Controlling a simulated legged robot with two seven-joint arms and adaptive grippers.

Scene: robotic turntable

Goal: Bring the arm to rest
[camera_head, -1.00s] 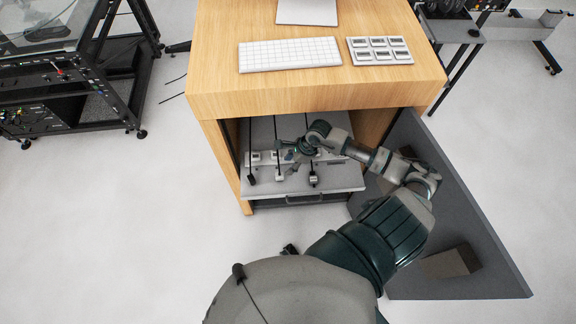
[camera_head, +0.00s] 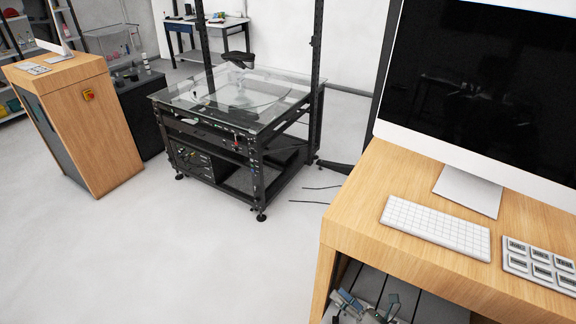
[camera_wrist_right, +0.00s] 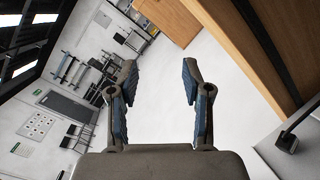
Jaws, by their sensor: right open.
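My right gripper (camera_head: 368,302) shows at the bottom edge of the head view, in front of the opening under the wooden desk (camera_head: 345,222). In the wrist view the right gripper (camera_wrist_right: 160,76) has its two blue-padded fingers spread apart, with nothing between them. The rest of my right arm lies below the head view's edge. A grey shelf (camera_head: 432,308) with dark slots shows in the desk's opening. My left gripper is in neither view.
A keyboard (camera_head: 436,229), a button pad (camera_head: 541,264) and a large monitor (camera_head: 478,110) stand on the desk. A glass-topped black turntable frame (camera_head: 240,125) stands further back. A second wooden cabinet (camera_head: 85,125) is at left. The floor between is clear.

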